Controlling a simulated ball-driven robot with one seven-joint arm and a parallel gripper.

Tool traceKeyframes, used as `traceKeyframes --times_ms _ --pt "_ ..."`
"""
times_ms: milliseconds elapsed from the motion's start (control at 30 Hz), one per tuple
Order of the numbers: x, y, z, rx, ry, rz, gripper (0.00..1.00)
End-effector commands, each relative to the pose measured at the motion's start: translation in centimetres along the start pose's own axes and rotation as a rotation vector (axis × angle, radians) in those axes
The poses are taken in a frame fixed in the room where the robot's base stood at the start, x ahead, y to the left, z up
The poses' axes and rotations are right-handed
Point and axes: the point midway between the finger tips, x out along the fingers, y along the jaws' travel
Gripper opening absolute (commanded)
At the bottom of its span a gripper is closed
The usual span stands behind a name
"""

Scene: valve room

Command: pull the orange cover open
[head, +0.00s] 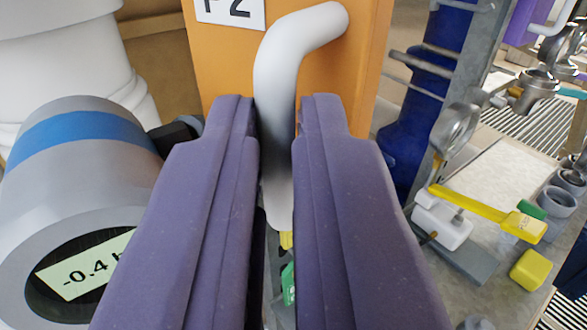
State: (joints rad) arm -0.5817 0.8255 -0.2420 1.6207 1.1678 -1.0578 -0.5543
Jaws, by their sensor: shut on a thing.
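The orange cover (227,65) stands upright ahead in the head view, with a partly cut-off label ending in "2" at its top. A thick white bent handle (290,40) joins it near its upper right and runs down between my fingers. My gripper (278,125) has two purple fingers, one on each side of the handle's lower bar, and is shut on it. The fingers hide the cover's lower part and some of the handle.
A grey gauge (85,150) with a blue band and a "-0.4" display is close on the left. On the right are a blue post (415,125), a yellow lever (470,205), a yellow block (529,270) and grey pipe fittings (557,200) on a bench.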

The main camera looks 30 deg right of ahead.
Motion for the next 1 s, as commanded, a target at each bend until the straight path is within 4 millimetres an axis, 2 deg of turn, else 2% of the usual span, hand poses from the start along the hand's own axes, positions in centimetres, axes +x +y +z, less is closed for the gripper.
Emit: traceKeyframes --times_ms 33,400,967,1000 --pt "0.2 -0.3 -0.8 0.003 0.013 0.002 0.0" --pt "0.2 -1.6 -0.9 0.002 0.017 0.009 0.0" --pt "0.3 -1.7 -0.9 0.002 0.019 0.013 0.0" --pt "0.3 -1.7 -0.9 0.002 0.019 0.013 0.18"
